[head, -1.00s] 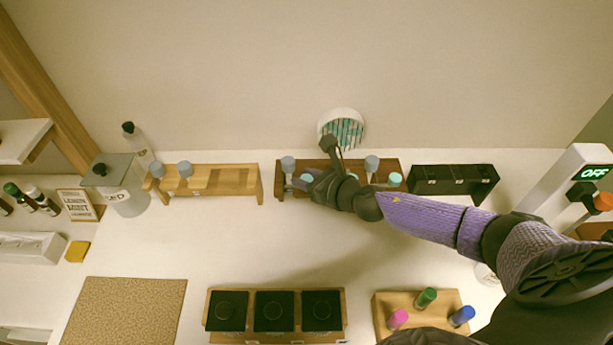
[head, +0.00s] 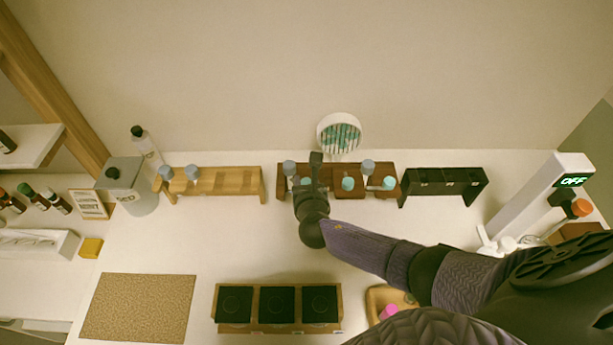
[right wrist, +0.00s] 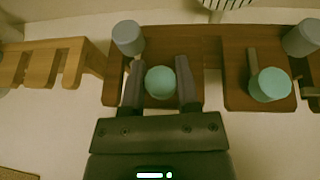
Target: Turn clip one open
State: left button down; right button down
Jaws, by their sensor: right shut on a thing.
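The dark brown rack (head: 379,171) stands at the back of the counter. It carries grey-blue knobs (head: 368,166) and teal round tops (head: 348,184). My right gripper (head: 316,172) is at the rack's left part. In the right wrist view its fingers (right wrist: 160,92) straddle a teal top (right wrist: 160,82), and it is shut on that piece. A grey-blue knob (right wrist: 128,38) stands just left of and behind the fingers. To the right are another teal top (right wrist: 270,84) and a thin bar beside it. Which part is clip one is unclear. My left gripper is out of view.
A light wooden rack (head: 225,181) stands left of the brown one, a black rack (head: 442,182) right of it. A round white holder (head: 339,132) is behind. Black squares on a wooden stand (head: 277,331) are in front. Counter between is clear.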

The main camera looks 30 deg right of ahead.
jog(key=m+g+h, duration=0.1)
jog(key=m+h, duration=0.1)
jog(key=shift+m+h+b, duration=0.3)
jog(key=shift+m+h, duration=0.1)
jog(key=m+g+h+b, duration=0.1)
jog(key=m+g+h, duration=0.1)
jog(key=shift+f+m+g+h, duration=0.15)
jog(key=shift+m+g+h, duration=0.15)
jog(key=shift+m, duration=0.1)
jog(key=m+g+h+b, duration=0.2)
jog(key=m+g+b, duration=0.1)
jog(key=shift+m+g+h+b, duration=0.4)
jog(key=shift+m+g+b, duration=0.3)
jog(key=shift+r, duration=0.2)
